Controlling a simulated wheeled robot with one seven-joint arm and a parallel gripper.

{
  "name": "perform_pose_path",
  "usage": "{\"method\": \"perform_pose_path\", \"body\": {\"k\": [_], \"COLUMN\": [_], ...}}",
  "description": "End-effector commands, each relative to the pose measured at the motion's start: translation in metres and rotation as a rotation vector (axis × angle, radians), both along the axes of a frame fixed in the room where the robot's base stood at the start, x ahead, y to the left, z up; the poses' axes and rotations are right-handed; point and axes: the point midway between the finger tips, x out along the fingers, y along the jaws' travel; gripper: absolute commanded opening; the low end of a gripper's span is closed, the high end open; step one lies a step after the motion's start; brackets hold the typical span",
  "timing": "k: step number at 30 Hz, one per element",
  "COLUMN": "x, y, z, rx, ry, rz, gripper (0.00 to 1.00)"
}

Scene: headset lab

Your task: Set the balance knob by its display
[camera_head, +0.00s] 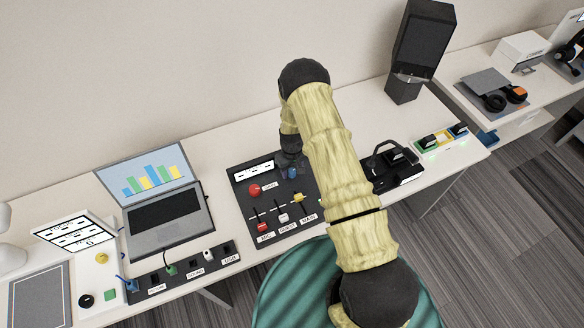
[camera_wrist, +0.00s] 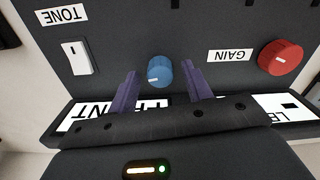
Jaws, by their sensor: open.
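A dark control panel (camera_head: 240,206) lies on the long table. Its blue knob (camera_wrist: 159,71) has a white pointer mark and sits between the two purple fingers of my gripper (camera_wrist: 160,76) in the wrist view. The fingers are open, one on each side, and gaps seem to remain. The blue knob also shows in the head view (camera_head: 292,173), just below my gripper. A white display strip (camera_head: 253,171) runs along the panel's back edge. In the wrist view my gripper covers the middle of this strip (camera_wrist: 284,107), so its reading is hidden. No balance label is readable.
A red knob (camera_wrist: 281,57) labelled GAIN and a white switch (camera_wrist: 76,58) by a TONE label are near. Several sliders (camera_head: 283,217) are in front. A laptop (camera_head: 165,212) stands left, a black headset stand (camera_head: 393,166) right. My arm hides the panel's right part.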

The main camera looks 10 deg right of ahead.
Motion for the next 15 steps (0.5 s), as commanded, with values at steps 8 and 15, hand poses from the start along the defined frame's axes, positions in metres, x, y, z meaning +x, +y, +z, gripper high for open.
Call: {"method": "perform_pose_path", "body": {"k": [8,15], "x": [0.0000,-0.0001], "y": [0.0001,0.0000], "z": [-0.0032,-0.0030], "rx": [0.000,0.000], "ry": [0.000,0.000], "rz": [0.000,0.000], "gripper": [0.50,0.12]}}
